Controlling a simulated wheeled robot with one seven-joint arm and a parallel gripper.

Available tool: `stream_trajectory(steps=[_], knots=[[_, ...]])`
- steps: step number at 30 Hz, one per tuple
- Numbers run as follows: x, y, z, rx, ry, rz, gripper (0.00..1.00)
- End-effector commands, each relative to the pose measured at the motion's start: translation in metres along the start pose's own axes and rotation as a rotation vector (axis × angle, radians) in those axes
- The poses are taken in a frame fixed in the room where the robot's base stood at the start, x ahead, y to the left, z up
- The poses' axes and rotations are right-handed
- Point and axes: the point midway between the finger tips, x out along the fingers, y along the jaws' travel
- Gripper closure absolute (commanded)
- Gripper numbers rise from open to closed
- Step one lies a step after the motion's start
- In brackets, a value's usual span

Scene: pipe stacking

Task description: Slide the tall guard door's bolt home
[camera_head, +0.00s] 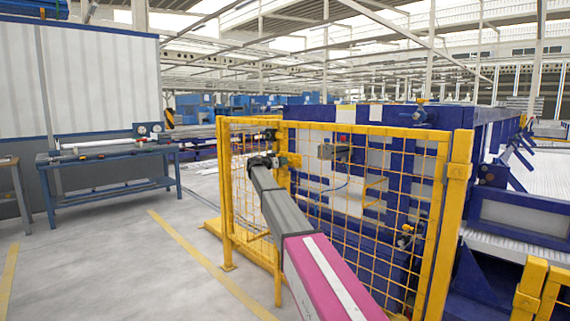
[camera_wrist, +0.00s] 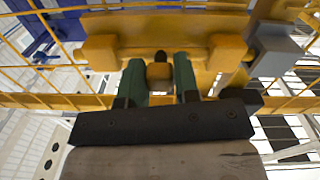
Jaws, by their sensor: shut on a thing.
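The tall yellow guard door (camera_head: 375,165) is a wire-mesh panel in a yellow frame, and it stands in front of my arm. My gripper (camera_head: 268,160) is at its left edge, by a yellow post. In the wrist view my gripper (camera_wrist: 160,80) has its green fingers on both sides of a small part of the bolt (camera_wrist: 160,72), shut on it. A yellow bolt housing (camera_wrist: 104,50) lies just beyond the fingers. A grey block (camera_wrist: 276,48) sits right of the housing. How far the bolt is slid cannot be told.
Another yellow mesh panel (camera_head: 250,145) stands at the left of the door. A blue machine (camera_head: 340,200) is behind the mesh. A blue workbench (camera_head: 105,165) stands at the left. Grey floor is open between bench and fence.

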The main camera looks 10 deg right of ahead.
Motion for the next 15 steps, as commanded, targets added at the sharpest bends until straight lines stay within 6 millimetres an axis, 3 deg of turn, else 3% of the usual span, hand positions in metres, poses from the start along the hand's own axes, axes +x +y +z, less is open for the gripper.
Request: stream_trajectory(steps=[1,4,13,14,15], knots=[[0.001,-0.017,-0.003,0.000,0.000,-0.001,1.00],[0.000,-0.033,-0.006,0.000,0.000,-0.001,1.00],[-0.001,-0.036,-0.006,0.000,0.002,-0.006,1.00],[-0.001,-0.037,-0.006,0.000,0.002,-0.007,0.64],[-0.002,-0.037,-0.006,0.000,0.002,-0.006,0.51]])
